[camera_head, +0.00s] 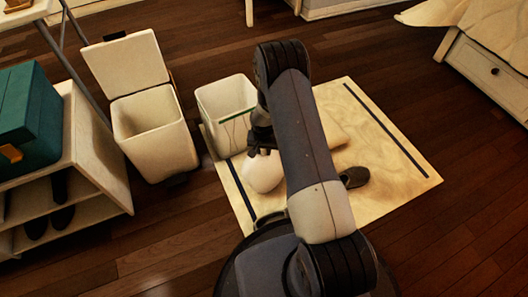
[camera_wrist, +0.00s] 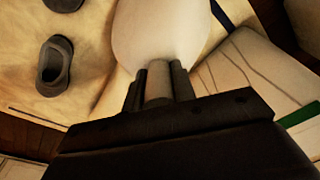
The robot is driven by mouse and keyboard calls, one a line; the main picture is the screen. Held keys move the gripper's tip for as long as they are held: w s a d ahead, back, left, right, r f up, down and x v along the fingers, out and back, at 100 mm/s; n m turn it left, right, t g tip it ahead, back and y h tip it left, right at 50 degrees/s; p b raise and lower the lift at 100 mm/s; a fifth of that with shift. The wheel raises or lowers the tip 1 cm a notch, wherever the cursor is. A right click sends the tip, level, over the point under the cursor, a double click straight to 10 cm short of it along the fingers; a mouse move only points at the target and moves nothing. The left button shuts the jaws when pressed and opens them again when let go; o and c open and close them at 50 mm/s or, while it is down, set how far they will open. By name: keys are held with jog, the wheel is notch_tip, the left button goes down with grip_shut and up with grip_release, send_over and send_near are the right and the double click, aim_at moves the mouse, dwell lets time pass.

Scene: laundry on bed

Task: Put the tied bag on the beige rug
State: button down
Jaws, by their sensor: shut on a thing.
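The tied bag is a pale, rounded bag (camera_head: 264,174) that hangs below my gripper (camera_head: 262,146), over the left part of the beige rug (camera_head: 385,135). In the wrist view my gripper (camera_wrist: 158,84) is shut on the narrow neck of the bag (camera_wrist: 160,32). The rug has a dark stripe near each end and also shows in the wrist view (camera_wrist: 100,90). I cannot tell whether the bag's underside touches the rug. My arm hides part of the rug's middle.
A dark shoe (camera_head: 355,177) lies on the rug; two show in the wrist view (camera_wrist: 54,66). A white open bin (camera_head: 226,108) stands at the rug's left corner. A lidded bin (camera_head: 150,130) and a shoe rack (camera_head: 105,170) with a teal box (camera_head: 28,115) are left. The rug's right side is clear.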

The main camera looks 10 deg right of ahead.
jog(key=shift+f, duration=0.1)
jog(key=c, duration=1.6)
grip_release()
jog(key=shift+f, duration=0.2)
jog(key=o, duration=0.4)
jog(key=shift+o, duration=0.2)
jog(key=shift+r, duration=0.1)
notch_tip(320, 180, up, 12)
jog(key=s+p, duration=0.1)
jog(key=p, duration=0.3)
jog(key=shift+s+a, duration=0.15)
jog(key=shift+a, duration=0.15)
